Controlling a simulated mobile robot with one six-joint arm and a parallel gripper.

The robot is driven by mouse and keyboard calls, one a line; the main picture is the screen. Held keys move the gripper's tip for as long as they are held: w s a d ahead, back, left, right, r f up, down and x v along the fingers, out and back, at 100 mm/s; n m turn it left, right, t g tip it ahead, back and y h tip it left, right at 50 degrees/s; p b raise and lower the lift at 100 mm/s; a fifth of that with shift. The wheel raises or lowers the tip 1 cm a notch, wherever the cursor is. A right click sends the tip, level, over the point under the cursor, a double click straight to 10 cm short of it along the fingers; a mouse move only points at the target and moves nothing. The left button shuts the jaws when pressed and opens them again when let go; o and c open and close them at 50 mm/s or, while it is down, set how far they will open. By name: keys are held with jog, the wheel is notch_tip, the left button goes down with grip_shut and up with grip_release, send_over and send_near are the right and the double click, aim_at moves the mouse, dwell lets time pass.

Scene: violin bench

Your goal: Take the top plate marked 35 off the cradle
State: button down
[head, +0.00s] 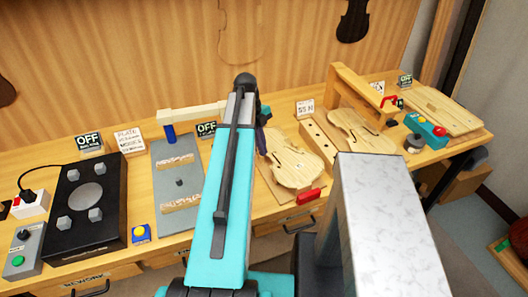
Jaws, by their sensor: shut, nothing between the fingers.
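A pale violin-shaped plate (292,168) lies on a wooden board right of my arm. A second violin-shaped plate (362,133) lies further right, beneath a wooden beam. I cannot read 35 on either plate, nor tell for sure which support is the cradle. My gripper (262,142) is partly hidden behind my turquoise arm. Its dark end shows at the upper left edge of the nearer plate, shut and empty. I cannot tell whether it touches the plate.
A grey base (181,195) with two wooden bars stands left of my arm, under a cream arm with a blue cylinder (170,133). A black box with knobs (87,208) is far left. A red block (308,196) sits at the nearer plate's front. A flat board (445,110) lies far right.

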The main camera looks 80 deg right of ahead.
jog(key=shift+p+v, duration=0.65)
jog(key=shift+v, duration=1.05)
